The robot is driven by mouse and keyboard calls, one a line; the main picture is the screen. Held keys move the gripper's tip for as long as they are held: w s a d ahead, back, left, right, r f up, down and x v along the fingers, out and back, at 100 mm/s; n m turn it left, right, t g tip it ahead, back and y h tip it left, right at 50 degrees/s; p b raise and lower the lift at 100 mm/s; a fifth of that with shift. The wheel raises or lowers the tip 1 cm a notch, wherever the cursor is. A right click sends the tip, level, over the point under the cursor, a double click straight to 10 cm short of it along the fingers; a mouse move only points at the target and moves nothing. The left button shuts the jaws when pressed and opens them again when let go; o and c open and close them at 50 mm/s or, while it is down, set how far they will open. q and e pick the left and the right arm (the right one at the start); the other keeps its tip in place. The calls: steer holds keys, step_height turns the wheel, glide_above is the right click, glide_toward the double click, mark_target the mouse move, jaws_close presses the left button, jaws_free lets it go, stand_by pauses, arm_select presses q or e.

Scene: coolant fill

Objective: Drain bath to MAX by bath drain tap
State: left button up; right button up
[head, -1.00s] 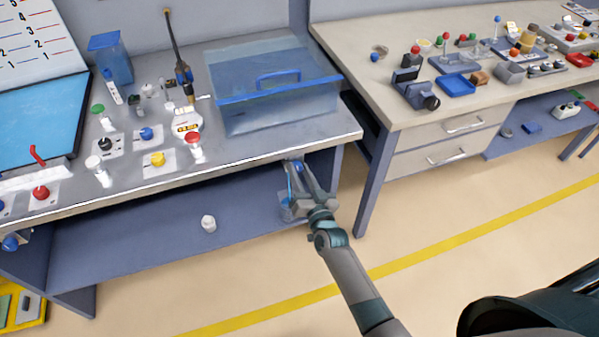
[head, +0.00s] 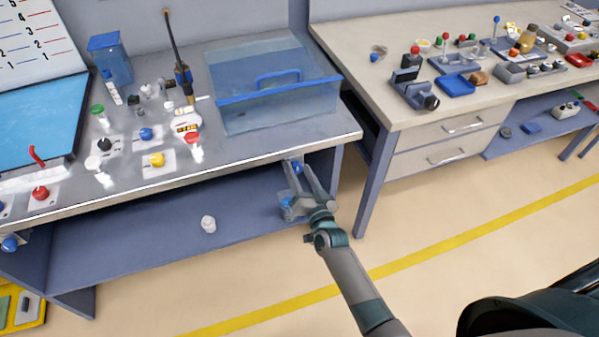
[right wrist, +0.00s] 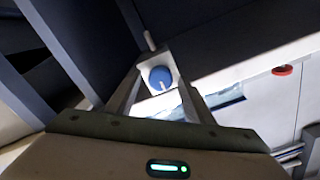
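The bath (head: 276,113) is a clear bluish tank with a blue front band on the left bench. Its water level and any MAX mark are too faint to read. The drain tap, a blue knob (head: 297,168), sits below the bench's front edge; it also shows in the right wrist view as a blue round knob (right wrist: 160,78) with a pale pointer. My right gripper (head: 295,170) is at the tap, its fingers apart on either side of the knob, with gaps visible in the wrist view. A small clear container (head: 286,207) with blue in it is below the tap. My left gripper is out of view.
A gauge (head: 187,121), several coloured knobs and a blue bin (head: 110,58) crowd the bench's left part. A white cap-like piece (head: 208,224) lies on the lower shelf (head: 150,240). A second bench (head: 360,40) with small parts is at right. The floor in front is clear.

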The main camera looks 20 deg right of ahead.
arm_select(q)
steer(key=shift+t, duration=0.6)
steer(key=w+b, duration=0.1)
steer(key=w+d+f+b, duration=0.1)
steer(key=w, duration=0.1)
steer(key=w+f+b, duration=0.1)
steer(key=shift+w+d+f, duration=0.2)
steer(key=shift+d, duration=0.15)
arm_select(e)
steer(key=s, duration=1.7)
steer(key=shift+s+d, duration=0.2)
steer(key=shift+d, duration=0.05)
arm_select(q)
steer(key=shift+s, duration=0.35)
